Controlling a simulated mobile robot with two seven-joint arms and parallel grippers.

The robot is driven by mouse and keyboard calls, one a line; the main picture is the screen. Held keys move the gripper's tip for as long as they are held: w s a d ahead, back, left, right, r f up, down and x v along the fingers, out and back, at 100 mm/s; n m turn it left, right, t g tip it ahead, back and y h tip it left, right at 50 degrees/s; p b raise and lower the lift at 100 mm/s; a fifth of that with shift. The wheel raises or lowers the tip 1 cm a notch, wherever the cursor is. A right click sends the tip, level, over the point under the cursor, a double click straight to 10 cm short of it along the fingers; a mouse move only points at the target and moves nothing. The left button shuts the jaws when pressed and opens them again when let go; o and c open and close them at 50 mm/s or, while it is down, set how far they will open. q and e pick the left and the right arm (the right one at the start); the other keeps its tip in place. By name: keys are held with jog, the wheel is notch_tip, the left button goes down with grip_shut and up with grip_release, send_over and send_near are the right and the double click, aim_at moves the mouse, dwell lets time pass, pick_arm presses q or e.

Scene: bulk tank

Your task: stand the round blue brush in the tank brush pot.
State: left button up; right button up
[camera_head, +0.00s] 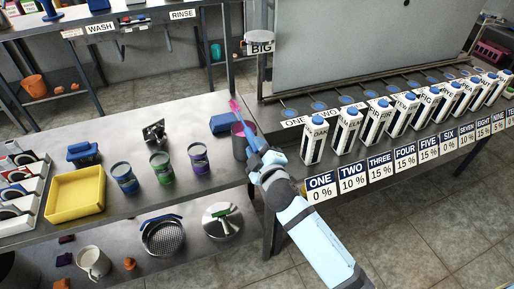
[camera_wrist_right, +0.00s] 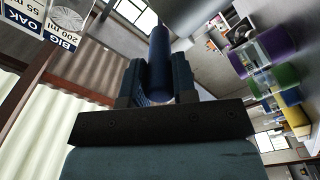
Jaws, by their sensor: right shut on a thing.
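My right gripper (camera_head: 249,134) is shut on a dark blue round brush, whose cylindrical part (camera_wrist_right: 158,58) stands between the fingers in the right wrist view. In the head view the gripper is at the bench's right end, over or beside a dark maroon pot (camera_head: 239,149). The gripper and arm partly cover this pot. A thin pink piece (camera_head: 234,106) shows above the pot; I cannot tell whether it belongs to the held brush. Whether the brush is inside the pot is hidden. My left gripper is not in view.
A blue block-shaped item (camera_head: 222,123) lies close left of the pot. Purple (camera_head: 199,158), green (camera_head: 162,167) and blue-banded (camera_head: 125,178) jars stand further left, near a yellow tray (camera_head: 75,196). Several white cartons (camera_head: 346,130) line the right counter.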

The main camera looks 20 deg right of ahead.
jog(key=shift+f, duration=0.25)
jog(key=o, duration=0.9)
jog(key=shift+r, duration=0.1)
